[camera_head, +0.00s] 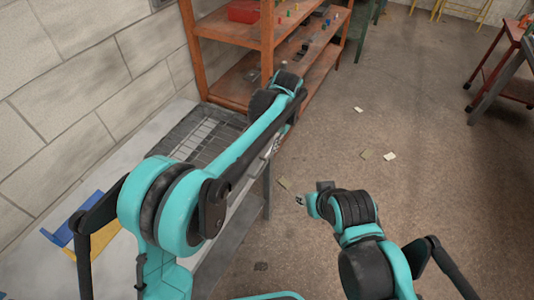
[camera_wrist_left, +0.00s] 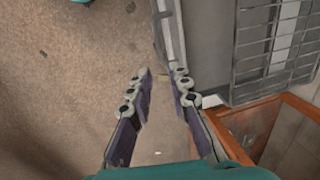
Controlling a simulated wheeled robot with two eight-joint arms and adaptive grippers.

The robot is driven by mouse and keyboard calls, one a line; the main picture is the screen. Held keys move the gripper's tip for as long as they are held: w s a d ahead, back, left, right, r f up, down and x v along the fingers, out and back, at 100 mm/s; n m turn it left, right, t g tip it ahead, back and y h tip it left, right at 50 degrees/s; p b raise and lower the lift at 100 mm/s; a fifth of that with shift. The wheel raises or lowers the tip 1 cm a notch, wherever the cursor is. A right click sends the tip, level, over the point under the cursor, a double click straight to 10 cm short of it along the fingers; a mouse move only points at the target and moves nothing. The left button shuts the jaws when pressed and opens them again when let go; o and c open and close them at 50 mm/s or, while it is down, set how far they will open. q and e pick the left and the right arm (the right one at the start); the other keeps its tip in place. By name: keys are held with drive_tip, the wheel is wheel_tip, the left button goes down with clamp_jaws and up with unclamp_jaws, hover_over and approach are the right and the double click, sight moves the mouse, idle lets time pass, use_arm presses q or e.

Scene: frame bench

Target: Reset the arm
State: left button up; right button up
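My left arm reaches out over the bench's right edge. My left gripper (camera_head: 273,148) points down there and is mostly hidden behind my own arm in the head view. In the left wrist view my left gripper (camera_wrist_left: 163,74) has its two fingers apart, with nothing between them but the floor beyond. My right arm is folded low at the right of the bench. Only a small grey bit of my right gripper (camera_head: 300,200) shows, and its fingers cannot be made out.
The grey bench (camera_head: 232,238) runs along the block wall, with a dark wire rack (camera_head: 200,138) on it. Blue (camera_head: 66,222) and yellow (camera_head: 96,242) pieces lie at its left. An orange shelf (camera_head: 268,50) stands behind. Floor at right is mostly open, with scattered scraps (camera_head: 390,156).

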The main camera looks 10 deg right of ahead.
use_arm(q)
drive_tip(key=shift+s+r, duration=0.1)
drive_tip(key=shift+r, duration=0.55)
drive_tip(key=s+a+r+n+t, duration=0.1)
drive_tip(key=s+a+r, duration=0.1)
drive_tip(key=a, duration=0.3)
drive_tip(key=s+a+r+n+h, duration=0.1)
drive_tip(key=s+a+r, duration=0.15)
drive_tip(key=a, duration=0.25)
drive_tip(key=s+a+r+n+t, duration=0.1)
drive_tip(key=s+a+r, duration=0.15)
drive_tip(key=a, duration=0.35)
drive_tip(key=s+a+f+n+t, duration=0.4)
drive_tip(key=s+a, duration=0.8)
drive_tip(key=s, duration=0.3)
drive_tip(key=shift+f+h, duration=0.3)
drive_tip(key=shift+f, duration=0.3)
